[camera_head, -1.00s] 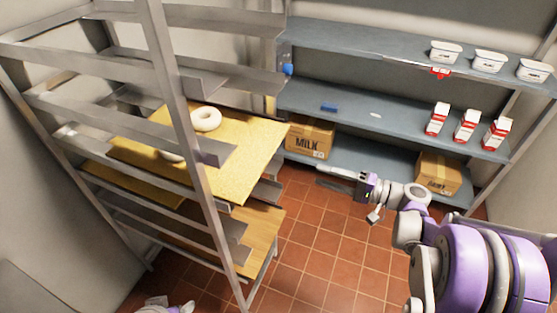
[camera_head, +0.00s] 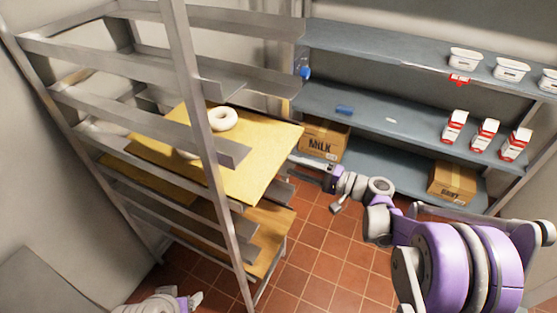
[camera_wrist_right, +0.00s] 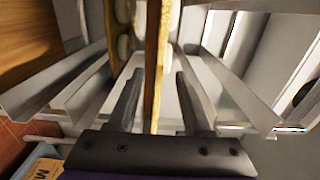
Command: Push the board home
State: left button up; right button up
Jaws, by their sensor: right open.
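The wooden board (camera_head: 262,150) sticks out of the open side of the metal rack on a pair of rails. A pale bagel (camera_head: 222,119) lies on it, and another is partly hidden behind a rail. My right gripper (camera_head: 293,159) is at the board's outer right edge. In the right wrist view, the board (camera_wrist_right: 153,85) is seen edge-on between the two open fingers of that gripper (camera_wrist_right: 160,100), with a gap to each finger. I cannot tell whether the palm touches the board's edge. Only part of my left arm shows at the bottom left of the head view.
The metal rack (camera_head: 197,130) has several rails and another board lower down. A blue-grey shelf unit (camera_head: 400,123) behind holds tubs and red-white cartons. A milk box (camera_head: 322,140) and another box (camera_head: 452,183) sit low there. Tiled floor (camera_head: 320,255) is free in front.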

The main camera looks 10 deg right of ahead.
aim_at(278, 160)
jog(key=shift+x, duration=2.9)
grip_shut()
